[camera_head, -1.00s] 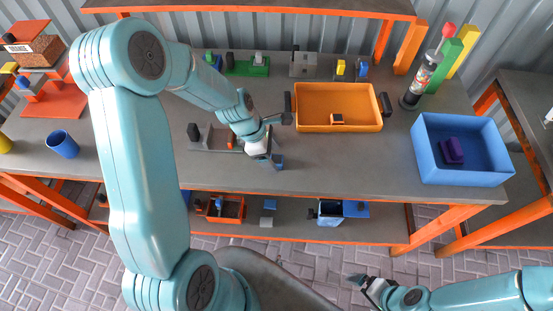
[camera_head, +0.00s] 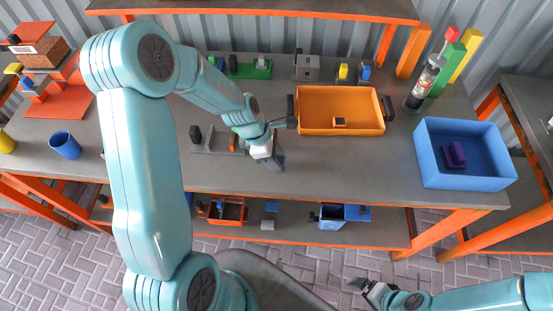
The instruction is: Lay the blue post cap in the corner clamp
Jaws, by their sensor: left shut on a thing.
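My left gripper (camera_head: 275,163) is low over the front middle of the grey bench (camera_head: 350,165), its jaws shut. The blue post cap showed as a small blue piece at these fingertips a moment ago; the gripper now mostly hides it. A low grey fixture with a dark upright block and an orange part, which looks like the corner clamp (camera_head: 212,142), lies just left of the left gripper, partly behind my wrist. My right gripper (camera_head: 368,288) hangs empty-looking over the floor at lower right; its finger gap is too small to read.
A blue bin (camera_head: 463,180) holding a purple piece is at the right. A blue cup (camera_head: 66,145) stands left. Bare bench lies in front of the orange tray.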

